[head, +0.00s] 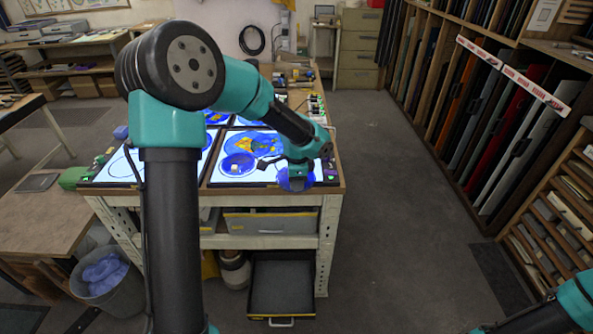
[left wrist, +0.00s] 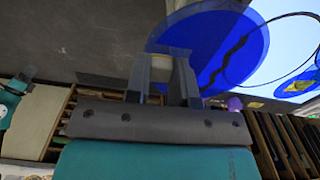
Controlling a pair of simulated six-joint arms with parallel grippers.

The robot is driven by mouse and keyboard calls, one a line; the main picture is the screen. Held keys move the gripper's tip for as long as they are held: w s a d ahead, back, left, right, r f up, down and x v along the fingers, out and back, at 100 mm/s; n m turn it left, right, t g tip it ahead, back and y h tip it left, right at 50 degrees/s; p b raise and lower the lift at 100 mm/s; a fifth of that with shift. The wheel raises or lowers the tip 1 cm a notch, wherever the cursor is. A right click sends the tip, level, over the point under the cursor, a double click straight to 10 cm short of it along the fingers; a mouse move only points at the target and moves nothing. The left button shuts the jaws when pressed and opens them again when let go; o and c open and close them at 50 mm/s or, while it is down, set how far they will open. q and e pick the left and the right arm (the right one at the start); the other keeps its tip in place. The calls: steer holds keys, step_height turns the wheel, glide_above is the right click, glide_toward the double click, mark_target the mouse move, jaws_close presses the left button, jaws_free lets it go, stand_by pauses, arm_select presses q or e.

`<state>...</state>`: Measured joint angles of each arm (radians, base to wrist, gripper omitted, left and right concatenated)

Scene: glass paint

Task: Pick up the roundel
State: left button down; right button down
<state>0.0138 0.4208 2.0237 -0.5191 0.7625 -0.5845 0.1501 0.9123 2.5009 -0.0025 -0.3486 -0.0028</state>
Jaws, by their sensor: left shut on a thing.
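My left gripper (head: 297,178) is at the near right edge of the light table (head: 225,186), pointing down. Its fingers (left wrist: 163,78) are shut on the rim of a blue see-through glass roundel (left wrist: 228,38). The roundel (head: 284,183) also shows in the head view, partly hidden behind the gripper. In the left wrist view a dark wavy line crosses it. I cannot tell whether it is clear of the table. My right gripper is out of view; only a part of my right arm shows at the bottom right.
A round blue dish (head: 238,164) and painted blue glass (head: 262,143) lie on the lit panel, left of the gripper. A rack of glass sheets (head: 478,125) stands to the right. The floor (head: 400,190) between is clear. A bin (head: 108,285) stands at the lower left.

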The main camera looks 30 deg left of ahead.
arm_select(q)
steer(key=shift+s+d+r, duration=0.1)
steer(key=shift+s+d, duration=0.25)
steer(key=shift+s, duration=0.2)
steer(key=shift+s+d, duration=0.3)
steer(key=shift+s, duration=0.25)
steer(key=shift+w+d, duration=0.1)
